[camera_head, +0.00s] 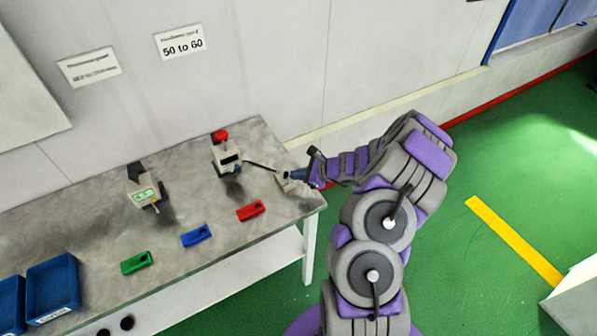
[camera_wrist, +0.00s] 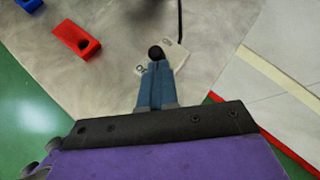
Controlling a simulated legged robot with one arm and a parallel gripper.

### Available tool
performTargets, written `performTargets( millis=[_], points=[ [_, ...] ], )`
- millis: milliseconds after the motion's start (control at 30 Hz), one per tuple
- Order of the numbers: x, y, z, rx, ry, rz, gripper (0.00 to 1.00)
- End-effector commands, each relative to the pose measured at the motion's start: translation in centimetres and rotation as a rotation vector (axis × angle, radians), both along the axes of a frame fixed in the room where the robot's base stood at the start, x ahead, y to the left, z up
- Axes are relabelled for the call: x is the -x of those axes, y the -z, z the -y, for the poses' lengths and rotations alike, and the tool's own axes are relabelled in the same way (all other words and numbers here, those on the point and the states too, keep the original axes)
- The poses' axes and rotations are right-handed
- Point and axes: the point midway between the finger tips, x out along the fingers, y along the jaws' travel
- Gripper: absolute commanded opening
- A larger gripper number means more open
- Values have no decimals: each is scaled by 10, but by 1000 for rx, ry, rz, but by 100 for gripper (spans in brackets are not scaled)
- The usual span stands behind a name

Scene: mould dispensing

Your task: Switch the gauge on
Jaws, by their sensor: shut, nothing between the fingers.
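A small grey device with a red knob on top (camera_head: 226,154) stands on the bench and has a small display on its front. A second grey device with a lit green display (camera_head: 144,190) stands to its left. I cannot tell which one is the gauge. A black cable (camera_head: 262,166) runs from the red-knobbed device to a small pale plate (camera_wrist: 176,54) near the bench's right edge. My gripper (camera_wrist: 155,68) is shut and empty, its blue fingers over that plate. A round black knob (camera_wrist: 156,52) shows right at the fingertips; whether they touch cannot be told.
Red (camera_head: 250,210), blue (camera_head: 196,235) and green (camera_head: 136,262) blocks lie along the front of the grey bench (camera_head: 95,235). Blue bins (camera_head: 52,288) stand at the bench's left end. The wall (camera_head: 265,60) with paper signs is behind. Green floor (camera_head: 500,165) lies open to the right.

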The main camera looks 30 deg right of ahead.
Motion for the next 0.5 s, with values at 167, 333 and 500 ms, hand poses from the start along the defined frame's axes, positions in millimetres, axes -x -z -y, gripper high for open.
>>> performTargets(
  millis=[167, 333, 500],
  points=[
    [-4, -10, -1, 4, -4, -66, 0],
    [-8, -15, -2, 8, -5, -151, 0],
    [-13, -16, -1, 11, -4, -236, 0]
  ],
)
